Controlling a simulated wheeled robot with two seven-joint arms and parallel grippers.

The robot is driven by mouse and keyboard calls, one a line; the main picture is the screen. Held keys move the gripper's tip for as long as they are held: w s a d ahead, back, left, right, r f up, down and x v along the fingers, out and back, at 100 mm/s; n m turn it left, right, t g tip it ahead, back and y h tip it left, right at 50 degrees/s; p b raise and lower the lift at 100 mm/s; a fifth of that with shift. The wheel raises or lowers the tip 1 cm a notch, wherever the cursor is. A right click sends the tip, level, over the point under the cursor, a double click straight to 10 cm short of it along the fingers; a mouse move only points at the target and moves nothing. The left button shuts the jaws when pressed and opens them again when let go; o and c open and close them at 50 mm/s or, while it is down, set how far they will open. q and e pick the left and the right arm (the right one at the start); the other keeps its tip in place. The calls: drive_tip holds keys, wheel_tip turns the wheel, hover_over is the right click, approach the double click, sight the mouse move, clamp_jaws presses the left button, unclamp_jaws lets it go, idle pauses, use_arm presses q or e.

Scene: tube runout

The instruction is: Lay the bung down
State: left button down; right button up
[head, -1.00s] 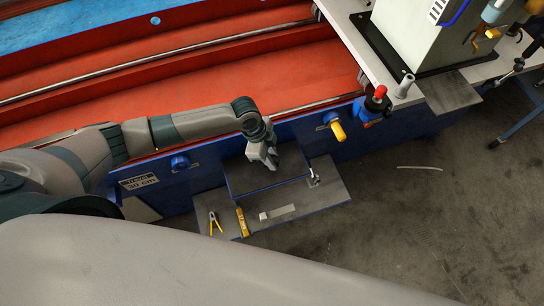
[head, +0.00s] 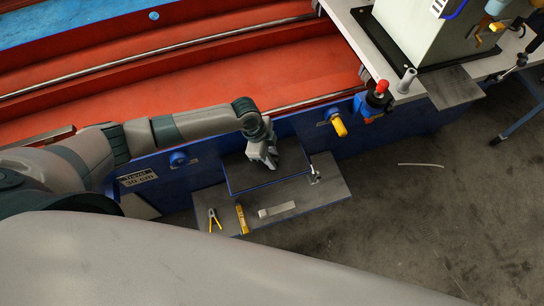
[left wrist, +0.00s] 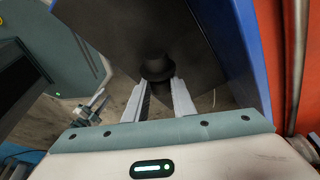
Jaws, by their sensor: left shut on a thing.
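My left gripper (head: 267,160) reaches down over a dark blue-edged tray (head: 236,179) on the side of the blue frame. In the left wrist view my left gripper (left wrist: 161,82) is shut on the bung (left wrist: 158,68), a dark, round, stepped piece at the fingertips. The bung is close to the dark tray surface behind it; I cannot tell whether it touches. In the head view the bung cannot be made out under the gripper. My right gripper is not in view.
A grey shelf (head: 325,190) below the tray carries yellow-handled pliers (head: 214,220), a yellow tool (head: 241,218) and a pale strip (head: 277,209). A yellow-handled valve (head: 339,126) and a red-topped blue fitting (head: 376,98) are to the right. Open floor lies beyond.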

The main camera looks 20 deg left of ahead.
use_arm(q)
drive_tip(key=shift+f+b, duration=0.3)
drive_tip(key=shift+f, duration=0.25)
drive_tip(key=c, duration=1.3)
unclamp_jaws()
drive_tip(key=shift+c, duration=0.2)
drive_tip(key=o, duration=0.6)
